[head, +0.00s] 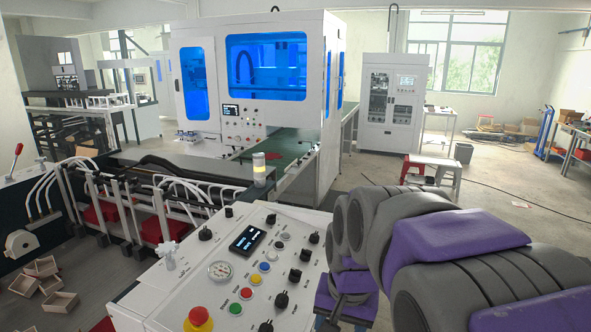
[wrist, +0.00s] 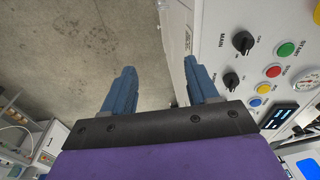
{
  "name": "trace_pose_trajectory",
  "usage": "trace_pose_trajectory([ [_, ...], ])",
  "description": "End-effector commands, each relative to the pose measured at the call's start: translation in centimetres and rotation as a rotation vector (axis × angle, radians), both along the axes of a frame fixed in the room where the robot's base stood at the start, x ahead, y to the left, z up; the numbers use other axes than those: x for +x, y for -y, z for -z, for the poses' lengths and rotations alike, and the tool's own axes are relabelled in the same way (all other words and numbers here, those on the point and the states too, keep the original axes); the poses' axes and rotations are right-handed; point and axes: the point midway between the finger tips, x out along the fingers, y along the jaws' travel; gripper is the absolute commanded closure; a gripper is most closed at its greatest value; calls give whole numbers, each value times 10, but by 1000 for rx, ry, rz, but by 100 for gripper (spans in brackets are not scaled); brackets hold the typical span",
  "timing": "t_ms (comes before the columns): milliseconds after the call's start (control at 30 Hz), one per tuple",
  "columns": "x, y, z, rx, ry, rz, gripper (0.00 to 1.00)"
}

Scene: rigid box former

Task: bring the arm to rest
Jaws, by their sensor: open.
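My gripper shows in the wrist view (wrist: 160,78) with its two blue fingers well apart and nothing between them. Bare grey floor and the edge of a white control panel show beyond the fingers. In the head view my grey and purple arm fills the lower right, and the gripper end (head: 345,300) is low beside the right edge of the control panel (head: 215,290). The fingertips are hard to make out there. In the wrist view the panel (wrist: 215,20) lies right of and behind the right finger; whether they touch I cannot tell.
The panel carries a red emergency button (head: 198,318), knobs, coloured buttons and a gauge (head: 220,270). A large white machine with blue windows (head: 265,60) stands behind. Wooden boxes (head: 60,300) lie at lower left.

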Motion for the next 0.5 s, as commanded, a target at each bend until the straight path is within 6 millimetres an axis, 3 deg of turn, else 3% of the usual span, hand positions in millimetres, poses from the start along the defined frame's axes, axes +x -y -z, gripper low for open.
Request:
trace_pose_trajectory([
  [33, -24, 11, 21, -9, -21, -16, 41],
  [300, -147, 49, 107, -42, -152, -159, 41],
  [500, -212, 61, 153, -47, -222, -254, 41],
])
